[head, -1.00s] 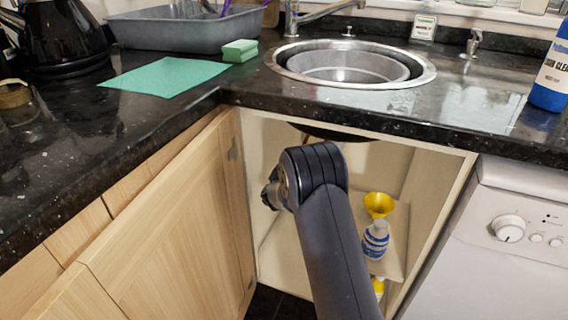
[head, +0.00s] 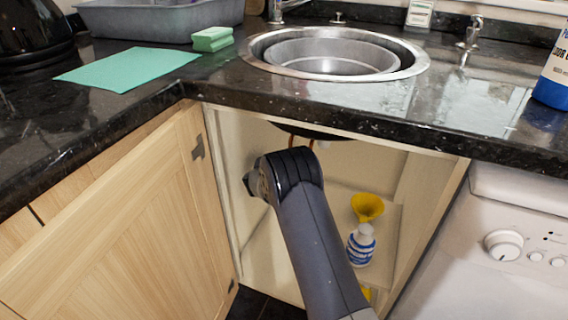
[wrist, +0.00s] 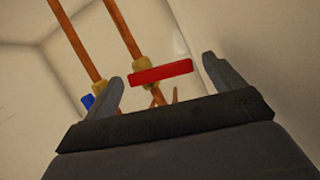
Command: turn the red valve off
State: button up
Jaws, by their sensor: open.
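The red valve (wrist: 160,73) is a flat red bar handle on a brass fitting of a copper pipe. In the wrist view it lies ahead of my gripper (wrist: 163,84), between the lines of its two open fingers. The handle sits nearly crosswise to its pipe, slightly tilted. A blue valve handle (wrist: 88,101) shows beside the left finger, on the other copper pipe, partly hidden by that finger. In the head view my arm reaches into the open cabinet under the sink, and the gripper's end is mostly hidden behind my wrist. The red valve is not visible there.
The cabinet door (head: 130,225) stands open on the left. A yellow funnel (head: 367,206) and a white-and-blue bottle (head: 361,246) stand inside at the right. The sink (head: 335,58) is set in the dark counter above. A white appliance (head: 500,240) stands right of the cabinet.

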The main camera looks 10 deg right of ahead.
jog(key=shift+c, duration=0.6)
jog(key=c, duration=0.9)
jog(key=p, duration=0.4)
jog(key=shift+w+r+n, duration=0.1)
jog(key=shift+r+n, duration=0.1)
jog(key=shift+n, duration=0.1)
jog(key=shift+h+p, duration=0.3)
jog(key=shift+p, duration=0.3)
jog(key=shift+a+f+n+p, duration=0.1)
jog(key=shift+f+n+p, duration=0.1)
jog(key=shift+n+p, duration=0.4)
jog(key=shift+o, duration=0.3)
jog(key=shift+f+g+p, duration=0.15)
jog(key=shift+g+p, duration=0.15)
jog(key=shift+p, duration=0.05)
jog(key=shift+f, duration=0.1)
